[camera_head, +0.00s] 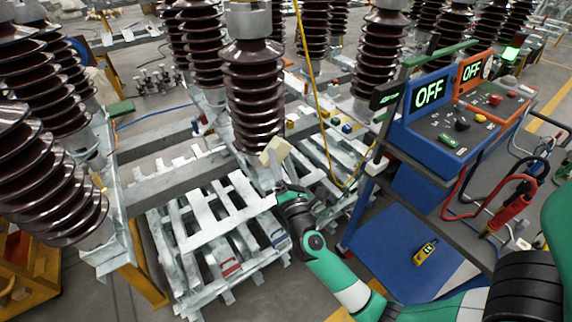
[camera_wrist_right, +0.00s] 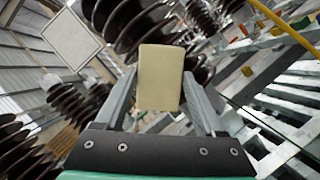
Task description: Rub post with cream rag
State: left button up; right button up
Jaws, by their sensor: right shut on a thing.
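The cream rag (camera_head: 275,151) is a small pale block in the head view, held at the tip of my right gripper (camera_head: 277,168). In the right wrist view the rag (camera_wrist_right: 160,78) sits between the two grey fingers of my right gripper (camera_wrist_right: 160,95). The post (camera_head: 252,90) is a dark brown ribbed insulator column with a grey metal cap. In the head view the rag overlaps the lower ribs of this post; I cannot tell whether they touch. In the right wrist view dark ribs (camera_wrist_right: 128,25) show behind the rag. My left gripper is not in view.
A blue cart (camera_head: 400,235) with panels reading OFF (camera_head: 429,93) stands at the right. A yellow cable (camera_head: 312,80) hangs right of the post. Other ribbed columns (camera_head: 48,185) stand at the left and behind.

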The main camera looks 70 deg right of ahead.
jog(key=shift+w+d+b, duration=0.2)
jog(key=shift+w+d, duration=0.4)
jog(key=shift+w, duration=0.25)
jog(key=shift+w+d+b, duration=0.2)
jog(key=shift+w+d, duration=0.4)
jog(key=shift+w, duration=0.25)
jog(key=shift+w+d+b, duration=0.4)
jog(key=shift+w+d, duration=0.15)
jog(key=shift+w, duration=0.25)
jog(key=s+d, duration=0.2)
jog(key=d, duration=0.1)
jog(key=shift+s+d+p, duration=0.1)
jog(key=shift+s+p, duration=0.1)
jog(key=shift+p, duration=0.2)
jog(key=shift+w, duration=0.1)
